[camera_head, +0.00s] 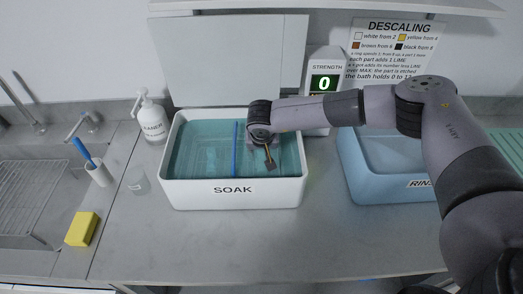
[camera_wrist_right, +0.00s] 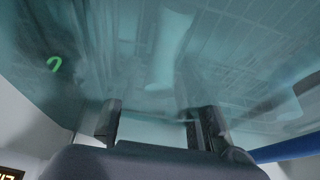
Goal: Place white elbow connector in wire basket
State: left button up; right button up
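My right gripper (camera_head: 268,158) is over the right part of the white SOAK bath (camera_head: 232,192). In the right wrist view its two fingers (camera_wrist_right: 157,124) stand apart with nothing clearly held between them, facing the teal liquid. A pale, blurred elongated shape (camera_wrist_right: 167,50) lies beneath the liquid ahead of the fingers; I cannot tell whether it is the white elbow connector. Faint wire-like grid lines (camera_wrist_right: 260,70) show under the liquid, perhaps of the wire basket, but its outline is unclear. My left gripper is out of view.
A blue divider (camera_head: 237,150) crosses the SOAK bath. A blue RINSE bath (camera_head: 380,190) stands to the right, a STRENGTH display (camera_head: 324,83) reading 0 behind. The front counter is clear.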

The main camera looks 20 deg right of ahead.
aim_at(262, 167)
jog(key=shift+o, duration=0.7)
jog(key=shift+r, duration=0.1)
jog(key=shift+r, duration=0.2)
jog(key=b+v, duration=0.3)
jog(key=v, duration=0.9)
jog(key=shift+s+a+f, duration=0.1)
jog(key=shift+s+f, duration=0.05)
jog(key=shift+f, duration=0.1)
